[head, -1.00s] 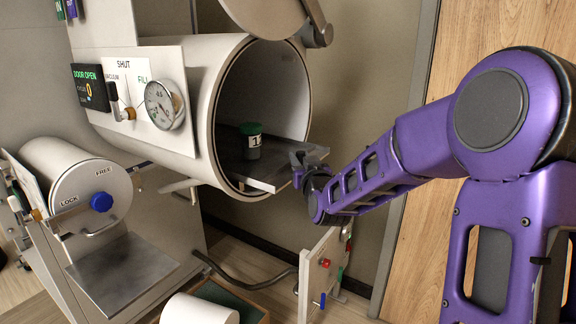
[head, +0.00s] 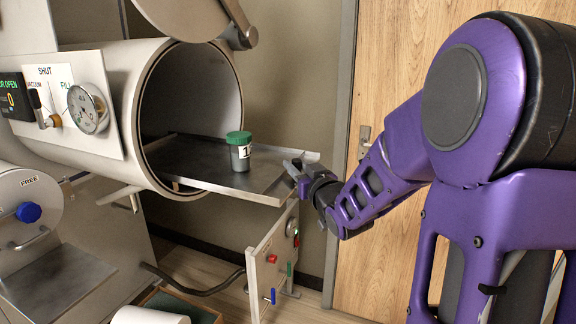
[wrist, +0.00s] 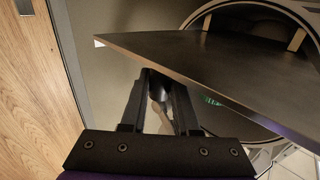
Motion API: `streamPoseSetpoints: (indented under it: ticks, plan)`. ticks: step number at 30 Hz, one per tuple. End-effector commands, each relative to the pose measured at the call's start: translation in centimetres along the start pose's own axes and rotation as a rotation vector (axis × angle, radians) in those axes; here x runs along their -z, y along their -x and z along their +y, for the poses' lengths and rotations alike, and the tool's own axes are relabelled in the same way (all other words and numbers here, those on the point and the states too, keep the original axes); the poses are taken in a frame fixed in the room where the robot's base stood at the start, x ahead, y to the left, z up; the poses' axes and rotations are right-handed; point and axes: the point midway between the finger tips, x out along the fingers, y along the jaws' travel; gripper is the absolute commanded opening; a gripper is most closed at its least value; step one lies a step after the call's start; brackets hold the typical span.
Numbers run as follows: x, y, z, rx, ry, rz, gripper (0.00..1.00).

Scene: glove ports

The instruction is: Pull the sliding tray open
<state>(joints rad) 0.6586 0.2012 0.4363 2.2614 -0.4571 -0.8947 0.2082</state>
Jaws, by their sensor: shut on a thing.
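The sliding tray (head: 200,172) is a flat dark metal plate that sticks well out of the round chamber's mouth (head: 190,95). A jar with a green lid (head: 239,152) stands upright on it, near its outer part. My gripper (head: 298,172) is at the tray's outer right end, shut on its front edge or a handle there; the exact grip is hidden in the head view. In the wrist view my gripper (wrist: 160,85) has its fingers at the near edge of the tray (wrist: 215,70), which crosses the picture at a slant.
The chamber's round door (head: 200,15) is swung up above the opening. A gauge (head: 88,108) is on its side panel. A small panel with coloured knobs (head: 272,262) stands below the tray. A wooden door (head: 395,80) is behind my arm. A smaller port (head: 28,205) is at lower left.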

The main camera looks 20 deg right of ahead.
Motion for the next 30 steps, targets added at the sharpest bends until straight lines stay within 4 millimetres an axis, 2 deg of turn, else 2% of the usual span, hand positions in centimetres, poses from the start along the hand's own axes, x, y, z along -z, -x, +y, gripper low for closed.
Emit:
streamPoseSetpoints:
  ticks: [15, 16, 20, 30]
  plan:
    - [0.17, 0.22, 0.41, -0.003, 0.0, 0.004, 0.0]
    - [0.17, 0.21, 0.4, -0.003, 0.0, 0.004, 0.35]
    - [0.13, 0.22, 0.36, -0.002, 0.0, 0.003, 0.58]
    - [0.04, 0.2, 0.26, 0.0, 0.0, 0.001, 0.59]
